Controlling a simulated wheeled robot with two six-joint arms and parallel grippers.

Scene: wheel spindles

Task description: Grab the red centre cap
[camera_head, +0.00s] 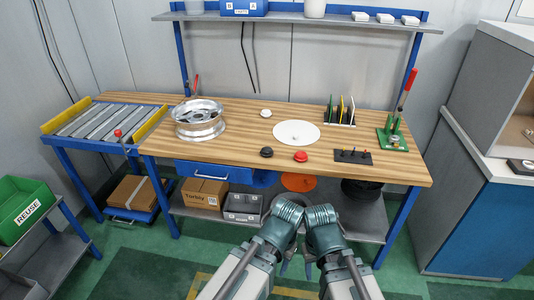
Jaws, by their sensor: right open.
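The red centre cap (300,156) lies on the wooden workbench near its front edge. A black cap (266,152) lies to its left, and a white cap (265,113) lies farther back. My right gripper (309,264) is low in front of the bench, well short of the red cap; it is open and holds nothing that I can see. My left gripper (284,264) is beside it, mostly hidden by my own arm, so its jaws cannot be made out.
A metal wheel rim (199,118) stands at the bench's left. A white disc (297,132) lies behind the red cap. A black plate with pegs (353,156), a rack (340,112) and a green fixture (397,138) are to the right. The bench's front edge (240,164) lies between arms and cap.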

